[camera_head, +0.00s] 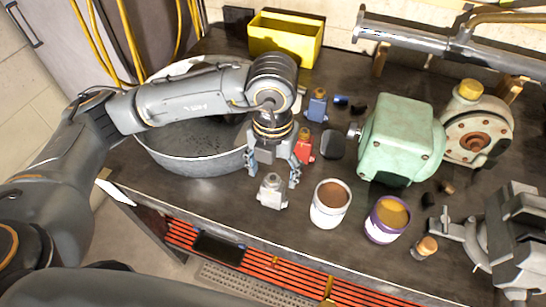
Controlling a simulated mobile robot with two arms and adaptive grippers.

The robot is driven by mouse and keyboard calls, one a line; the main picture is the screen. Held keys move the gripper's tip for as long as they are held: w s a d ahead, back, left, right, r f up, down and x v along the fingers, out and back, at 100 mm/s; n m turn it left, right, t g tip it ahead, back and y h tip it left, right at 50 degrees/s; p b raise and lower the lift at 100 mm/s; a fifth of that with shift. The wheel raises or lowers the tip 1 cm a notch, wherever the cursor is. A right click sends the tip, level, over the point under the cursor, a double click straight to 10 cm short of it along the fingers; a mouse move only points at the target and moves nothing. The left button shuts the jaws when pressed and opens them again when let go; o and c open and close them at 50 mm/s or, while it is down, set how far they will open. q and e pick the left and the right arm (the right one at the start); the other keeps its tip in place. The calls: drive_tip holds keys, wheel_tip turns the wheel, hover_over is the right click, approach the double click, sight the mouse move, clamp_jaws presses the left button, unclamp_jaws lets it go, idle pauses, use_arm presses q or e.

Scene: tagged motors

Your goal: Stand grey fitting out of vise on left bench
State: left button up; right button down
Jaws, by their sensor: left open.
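The grey fitting (271,192) stands upright on the dark bench top (225,207), near its front edge. It is clear of the vise. My left gripper (272,175) reaches down from the left arm, open, with its fingertips spread on either side of the fitting's upper part. I cannot tell whether a finger touches it. The grey vise (517,240) is at the right edge of the view, partly cut off. My right gripper is not in view.
A white cup (330,205) and a purple-banded cup (386,220) stand right of the fitting. Red (304,147) and blue (317,106) fittings are behind. A round metal tub (200,158) lies left, a green motor (400,140) right, a yellow bin (286,38) at the back.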

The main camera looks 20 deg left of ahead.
use_arm(q)
wheel_tip(320, 180, up, 6)
drive_tip(key=shift+r+b, duration=0.1)
drive_tip(key=shift+b, duration=0.4)
drive_tip(key=shift+s, duration=0.1)
